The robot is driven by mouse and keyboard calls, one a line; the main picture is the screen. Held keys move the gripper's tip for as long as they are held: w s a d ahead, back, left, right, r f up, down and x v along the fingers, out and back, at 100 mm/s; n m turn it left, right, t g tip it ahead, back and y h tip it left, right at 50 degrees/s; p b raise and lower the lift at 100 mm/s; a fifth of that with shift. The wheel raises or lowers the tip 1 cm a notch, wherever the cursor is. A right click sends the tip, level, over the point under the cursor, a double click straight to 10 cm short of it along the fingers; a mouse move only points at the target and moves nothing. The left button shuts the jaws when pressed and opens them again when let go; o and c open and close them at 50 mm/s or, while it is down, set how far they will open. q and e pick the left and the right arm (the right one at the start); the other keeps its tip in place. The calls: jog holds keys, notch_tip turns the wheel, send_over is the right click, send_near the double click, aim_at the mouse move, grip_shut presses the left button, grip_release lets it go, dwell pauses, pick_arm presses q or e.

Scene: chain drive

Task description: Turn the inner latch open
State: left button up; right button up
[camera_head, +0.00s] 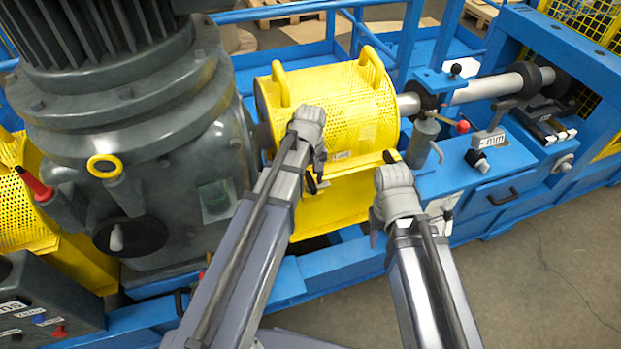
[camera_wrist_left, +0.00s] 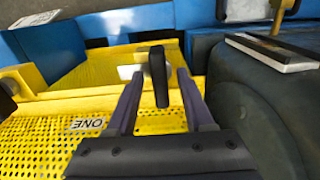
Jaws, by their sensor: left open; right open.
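The inner latch (camera_wrist_left: 158,76) is a black lever on the yellow guard, seen in the left wrist view. It stands upright in that picture, between the two fingers of my left gripper (camera_wrist_left: 159,73). The fingers are open, with a gap visible on each side of the latch. In the head view my left gripper (camera_head: 316,184) hangs at the front of the yellow perforated guard (camera_head: 345,110), mostly hidden by its own arm. My right gripper (camera_head: 376,228) is in front of the guard's right end, largely hidden by its wrist. Another black latch (camera_head: 391,157) shows just above it.
The large grey gearbox (camera_head: 170,150) stands close on the left of the guard. Right of it are a grey shaft (camera_head: 490,88), a small grey cylinder (camera_head: 422,140) and a red knob (camera_head: 462,127). The blue frame (camera_head: 480,222) runs along the front; open floor lies beyond.

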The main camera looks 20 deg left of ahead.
aim_at(311, 179)
pick_arm(q)
notch_tip(311, 179, up, 8)
jog(key=p, duration=0.8)
jog(key=shift+f, duration=0.1)
jog(key=s+d+m+y, duration=0.1)
jog(key=s+d+m, duration=0.9)
jog(key=s, duration=0.4)
jog(key=shift+d, duration=0.3)
